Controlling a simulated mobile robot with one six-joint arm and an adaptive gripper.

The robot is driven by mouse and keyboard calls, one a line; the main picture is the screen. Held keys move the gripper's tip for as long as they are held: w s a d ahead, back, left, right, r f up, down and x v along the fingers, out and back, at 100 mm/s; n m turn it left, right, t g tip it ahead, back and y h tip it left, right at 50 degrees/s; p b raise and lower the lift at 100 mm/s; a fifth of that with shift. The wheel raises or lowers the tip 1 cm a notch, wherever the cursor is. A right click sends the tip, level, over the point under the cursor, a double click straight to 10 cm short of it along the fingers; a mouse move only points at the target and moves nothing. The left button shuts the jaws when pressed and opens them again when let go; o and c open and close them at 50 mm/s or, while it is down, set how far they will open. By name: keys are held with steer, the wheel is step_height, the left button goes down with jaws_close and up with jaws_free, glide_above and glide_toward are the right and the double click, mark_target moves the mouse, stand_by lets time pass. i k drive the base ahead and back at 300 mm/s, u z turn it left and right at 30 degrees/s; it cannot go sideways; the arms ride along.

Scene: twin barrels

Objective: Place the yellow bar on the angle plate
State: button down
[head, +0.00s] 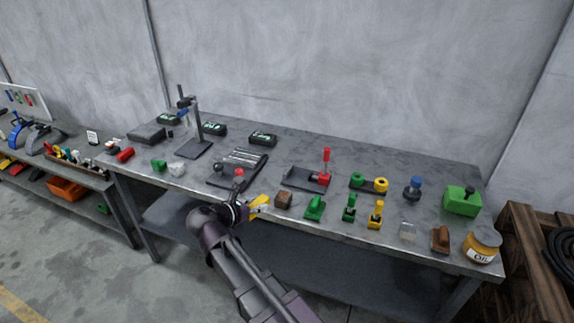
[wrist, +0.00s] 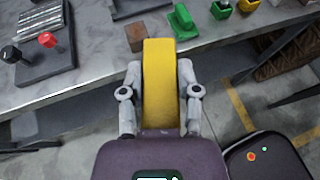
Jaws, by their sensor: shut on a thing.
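My gripper (head: 245,209) is at the front edge of the workbench, shut on the yellow bar (head: 260,201). In the wrist view my gripper (wrist: 159,78) has one finger on each side of the yellow bar (wrist: 160,95), which points forward out of the jaws, its far end near the bench edge. A dark flat fixture with a red-handled upright (head: 306,180) stands on the bench beyond the gripper, to the right. I cannot tell for certain which piece is the angle plate.
A brown block (head: 283,199) sits close right of the bar, with green clamps (head: 315,208) further right. A dark tray with rods (head: 240,165) and red and black knobs lies behind the gripper. The bench's front edge (wrist: 90,90) runs below the bar.

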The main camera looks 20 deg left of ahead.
mark_target(242, 159)
steer(key=u, duration=0.05)
steer(key=i, duration=1)
steer(key=z, duration=0.05)
